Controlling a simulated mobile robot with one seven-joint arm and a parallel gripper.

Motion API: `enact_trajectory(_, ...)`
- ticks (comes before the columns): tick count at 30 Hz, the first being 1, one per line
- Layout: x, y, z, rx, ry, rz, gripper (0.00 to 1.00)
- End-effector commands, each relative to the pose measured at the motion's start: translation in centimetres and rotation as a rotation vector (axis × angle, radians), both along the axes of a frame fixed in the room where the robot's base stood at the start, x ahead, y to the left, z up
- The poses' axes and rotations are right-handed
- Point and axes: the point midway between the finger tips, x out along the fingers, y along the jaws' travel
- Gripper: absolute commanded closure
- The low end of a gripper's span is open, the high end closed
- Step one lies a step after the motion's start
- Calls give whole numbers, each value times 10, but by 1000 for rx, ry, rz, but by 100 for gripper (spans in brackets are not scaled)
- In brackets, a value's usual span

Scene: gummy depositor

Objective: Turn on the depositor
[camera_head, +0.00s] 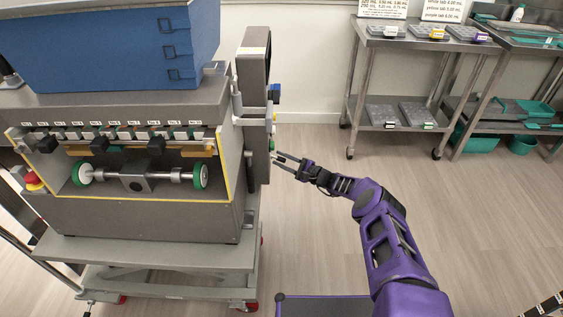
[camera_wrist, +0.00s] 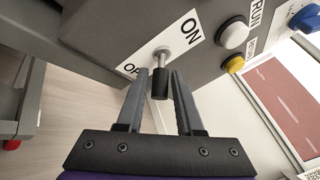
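The depositor (camera_head: 130,222) is a large grey machine on a cart at the left of the head view. Its toggle switch (camera_wrist: 160,82) shows in the wrist view, a metal stem with a black cap, on a white plate (camera_wrist: 186,45) marked ON and OFF. The stem points down in the picture, towards my gripper (camera_wrist: 160,86). My gripper also shows in the head view (camera_head: 278,159), at the machine's right side. It is open, its two fingers either side of the black cap, with gaps showing. I cannot tell which marking the switch is set to.
A white button (camera_wrist: 234,35), a yellow button (camera_wrist: 234,64) and a screen (camera_wrist: 285,95) sit right of the switch. A blue hopper (camera_head: 115,45) tops the machine. Metal racks (camera_head: 400,90) with trays stand at the back right. The floor (camera_head: 480,210) between is clear.

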Motion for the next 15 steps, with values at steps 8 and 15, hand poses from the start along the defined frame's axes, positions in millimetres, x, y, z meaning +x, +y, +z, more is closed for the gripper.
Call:
enact_trajectory(8,0,1,0,0,0,0,70)
enact_trajectory(15,0,0,0,0,0,0,100)
